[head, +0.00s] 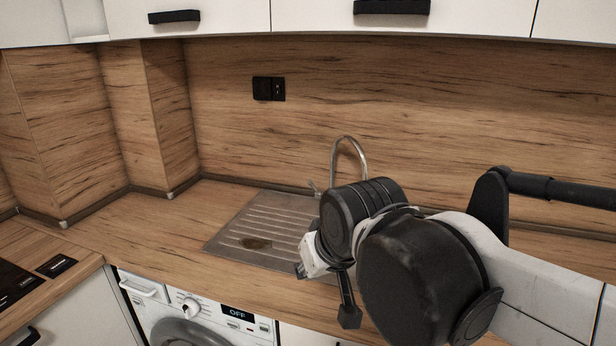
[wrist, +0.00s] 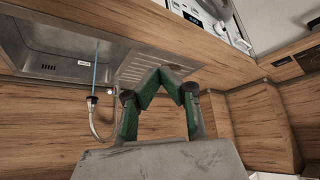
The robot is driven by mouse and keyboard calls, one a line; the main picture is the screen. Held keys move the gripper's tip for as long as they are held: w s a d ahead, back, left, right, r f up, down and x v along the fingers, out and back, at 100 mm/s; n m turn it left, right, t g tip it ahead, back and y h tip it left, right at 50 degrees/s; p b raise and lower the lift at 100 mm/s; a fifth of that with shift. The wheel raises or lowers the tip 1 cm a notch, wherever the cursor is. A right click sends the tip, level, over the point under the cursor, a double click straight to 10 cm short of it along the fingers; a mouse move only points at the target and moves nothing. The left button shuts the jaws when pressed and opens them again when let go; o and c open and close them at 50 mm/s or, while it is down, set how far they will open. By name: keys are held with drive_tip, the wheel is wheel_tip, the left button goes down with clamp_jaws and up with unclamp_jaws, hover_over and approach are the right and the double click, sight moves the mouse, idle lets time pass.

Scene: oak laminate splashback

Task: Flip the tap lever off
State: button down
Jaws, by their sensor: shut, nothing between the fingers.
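The tap (head: 349,146) has a thin curved metal spout rising behind the sink, and its lower part is hidden by my arm. A small metal piece, perhaps its lever (head: 315,187), shows left of the spout. In the tilted wrist view the curved spout (wrist: 93,127) is left of my fingers, with a thin blue stream (wrist: 96,65) running from its dark end towards the bowl. My gripper (wrist: 158,72) is shut and empty, its green fingertips together near the drainboard. I cannot tell the lever's position in the wrist view. In the head view my gripper is largely hidden behind my arm.
The sink's ribbed drainboard (head: 240,228) is left of my arm, and its bowl (wrist: 55,52) shows in the wrist view. A wooden splashback (head: 440,110) with a black socket (head: 269,88) stands behind. A washing machine (head: 200,315) is below. The counter at left is clear.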

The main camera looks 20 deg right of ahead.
drive_tip(key=w+d+r+m+h+p, duration=0.1)
drive_tip(key=w+d+r, duration=0.25)
drive_tip(key=w, duration=0.55)
drive_tip(key=w+d+r+m+g+p, duration=0.15)
drive_tip(key=w+r, duration=0.35)
drive_tip(key=w, duration=0.5)
drive_tip(key=w+d+r+h, duration=0.1)
drive_tip(key=w+d+r, duration=0.3)
drive_tip(key=w, duration=0.5)
drive_tip(key=w+d+f+m+p, duration=0.1)
drive_tip(key=w+d+f, duration=0.2)
drive_tip(key=w, duration=0.5)
drive_tip(key=w+d+f+m+g+h+p, duration=0.1)
drive_tip(key=w+d+f, duration=0.3)
drive_tip(key=w, duration=0.5)
drive_tip(key=w+d+f+m+g+p, duration=0.1)
drive_tip(key=w+d+f, duration=0.3)
drive_tip(key=w+d, duration=0.3)
drive_tip(key=shift+w+d+f+h, duration=0.2)
drive_tip(key=shift+w+h, duration=0.1)
drive_tip(key=shift+w, duration=0.55)
drive_tip(key=shift+m, duration=0.25)
